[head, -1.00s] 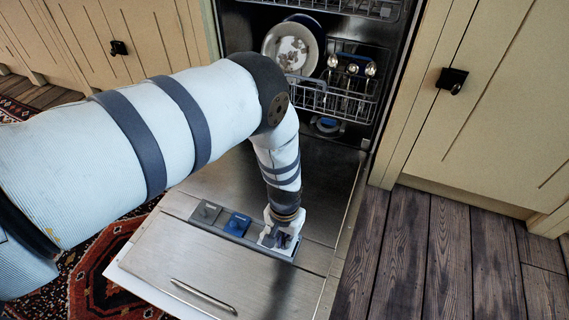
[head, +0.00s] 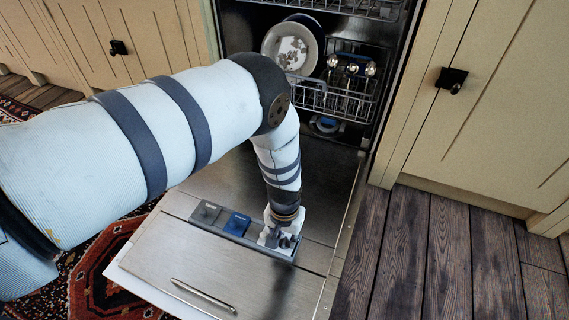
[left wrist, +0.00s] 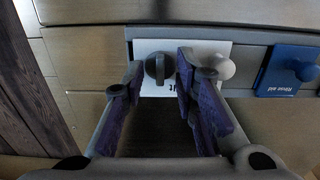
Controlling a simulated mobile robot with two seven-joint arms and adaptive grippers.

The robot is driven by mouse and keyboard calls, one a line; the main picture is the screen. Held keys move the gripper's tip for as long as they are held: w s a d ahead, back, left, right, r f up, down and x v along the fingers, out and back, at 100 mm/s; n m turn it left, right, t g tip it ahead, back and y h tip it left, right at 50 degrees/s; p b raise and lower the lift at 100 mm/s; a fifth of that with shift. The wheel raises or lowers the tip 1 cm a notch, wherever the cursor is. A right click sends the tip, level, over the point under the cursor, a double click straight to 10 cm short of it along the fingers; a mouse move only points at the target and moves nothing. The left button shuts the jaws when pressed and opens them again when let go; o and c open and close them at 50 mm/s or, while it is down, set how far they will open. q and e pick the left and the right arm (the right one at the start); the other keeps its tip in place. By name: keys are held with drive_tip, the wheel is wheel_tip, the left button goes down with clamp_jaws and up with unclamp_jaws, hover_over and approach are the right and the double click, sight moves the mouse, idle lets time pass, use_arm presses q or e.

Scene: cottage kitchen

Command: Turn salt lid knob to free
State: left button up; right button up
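The white salt lid (left wrist: 207,48) sits in the dispenser strip on the open dishwasher door. Its lettering is partly hidden by my gripper. A dark grey round knob with a raised bar (left wrist: 158,68) is on its left part in the left wrist view, and a pale round knob (left wrist: 224,68) is on its right. My left gripper (left wrist: 160,76) is open, with purple-padded fingers on either side of the dark knob. I cannot tell whether they touch it. In the head view the left gripper (head: 283,239) is down over the lid and hides most of it. My right gripper is out of view.
A blue rinse-aid lid (head: 237,224) and a grey lid (head: 206,212) lie beside the salt lid. The lower rack (head: 330,100) holds plates and other items inside the dishwasher. A cupboard (head: 500,110) stands to the right. The rest of the door is clear.

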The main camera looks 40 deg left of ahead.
sight(284, 241)
use_arm(q)
wheel_tip(284, 241, up, 12)
idle(0.5)
